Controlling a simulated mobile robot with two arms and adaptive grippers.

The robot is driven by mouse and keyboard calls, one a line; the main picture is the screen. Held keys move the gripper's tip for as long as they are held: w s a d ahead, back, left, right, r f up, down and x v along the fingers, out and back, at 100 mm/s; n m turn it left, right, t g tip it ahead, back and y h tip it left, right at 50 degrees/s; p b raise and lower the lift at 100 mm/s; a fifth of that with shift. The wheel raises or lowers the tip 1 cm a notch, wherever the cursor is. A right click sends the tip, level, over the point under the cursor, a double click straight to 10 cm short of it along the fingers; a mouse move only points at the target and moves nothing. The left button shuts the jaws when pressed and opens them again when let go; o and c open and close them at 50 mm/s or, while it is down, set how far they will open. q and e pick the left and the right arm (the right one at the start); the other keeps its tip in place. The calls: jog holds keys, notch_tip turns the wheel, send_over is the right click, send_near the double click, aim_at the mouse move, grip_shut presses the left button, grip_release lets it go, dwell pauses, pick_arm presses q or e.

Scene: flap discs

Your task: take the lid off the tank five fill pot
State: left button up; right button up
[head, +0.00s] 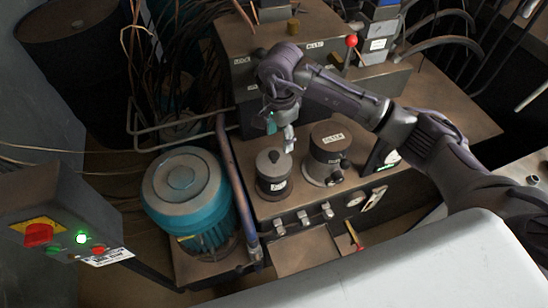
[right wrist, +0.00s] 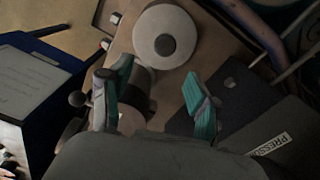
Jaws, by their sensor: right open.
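The fill pot (head: 274,184) is a small dark cylinder with a white label, standing on the brown tank top. Its round lid (head: 270,162) with a small central knob is on it; the lid also shows from above in the right wrist view (right wrist: 165,37), beyond the fingertips. My right gripper (head: 282,136) is open and empty, pointing down just behind and above the lid, apart from it. Its two teal-padded fingers are spread in the right wrist view (right wrist: 157,86). My left gripper is not in view.
A larger labelled cylinder (head: 327,155) with a ball-ended handle stands close right of the pot. A teal motor (head: 184,190) and an upright pipe (head: 238,185) are to the left. A red-knobbed lever (head: 351,42) rises behind. Small clamps (head: 304,218) line the tank's front edge.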

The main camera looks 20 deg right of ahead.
aim_at(274, 154)
notch_tip(274, 154, down, 2)
jog(key=shift+f, duration=0.1)
jog(key=shift+s+a+f+p, duration=0.1)
jog(key=shift+a+f+p, duration=0.15)
jog(key=shift+f+p, duration=0.25)
jog(key=f+p, duration=0.1)
jog(key=a+f+p, duration=0.1)
jog(key=f, duration=0.1)
jog(key=shift+f, duration=0.75)
grip_shut()
